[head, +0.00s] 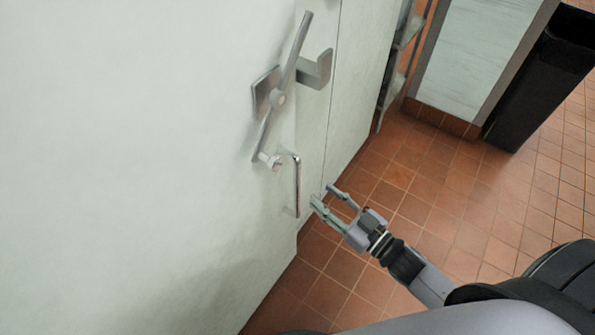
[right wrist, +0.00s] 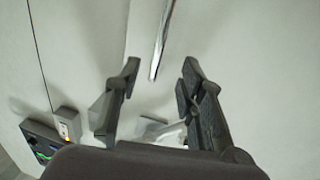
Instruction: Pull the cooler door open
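The cooler door (head: 130,150) is a large pale panel on the left in the head view, and it looks closed against its frame. It carries a long metal latch lever (head: 289,72) and, below that, a thin metal loop handle (head: 297,185). My right gripper (head: 322,193) is open and empty, a little right of and below the loop handle. In the right wrist view, a thin metal bar (right wrist: 162,40), which looks like the handle, ends beyond the gap between the open fingers (right wrist: 158,80). The fingers appear apart from it. My left gripper is in neither view.
A metal bracket (head: 316,70) sits beside the lever at the door's edge. Shelving (head: 402,60) and a black bin (head: 540,80) stand at the back right. The tiled floor (head: 440,200) is clear. A small box (right wrist: 68,125) is on the wall.

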